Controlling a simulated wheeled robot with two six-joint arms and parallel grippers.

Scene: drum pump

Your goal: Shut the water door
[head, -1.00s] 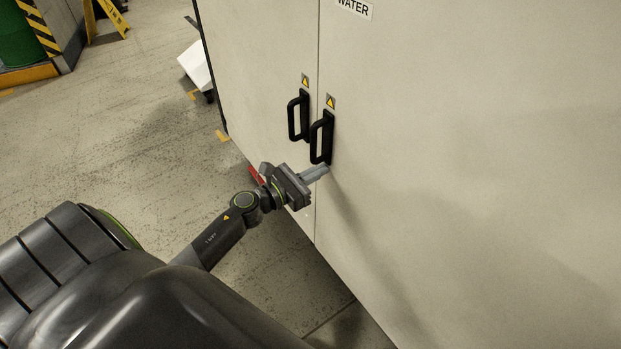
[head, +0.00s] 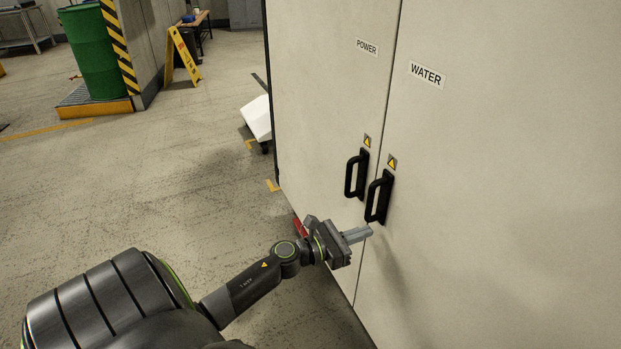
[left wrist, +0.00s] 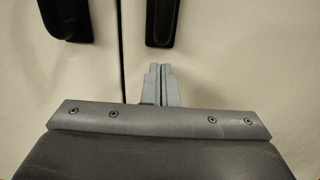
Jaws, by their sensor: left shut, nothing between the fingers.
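The water door (head: 490,190) is the right-hand pale cabinet panel, labelled WATER, and it looks flush with the power door (head: 325,105) on its left. A thin seam runs between them. The water door's black handle (head: 379,196) stands just right of the seam; its lower end also shows in the left wrist view (left wrist: 163,22). My left gripper (head: 369,231) is shut and empty, its fingertips just below that handle, at or very near the door's face. In the left wrist view the closed fingers (left wrist: 160,68) point at the door right of the seam. My right gripper is out of view.
The power door's black handle (head: 356,174) is close beside on the left. A white object (head: 257,118) stands by the cabinet's left edge. A yellow floor sign (head: 184,58) and a green drum (head: 93,50) are farther back. The floor at left is clear.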

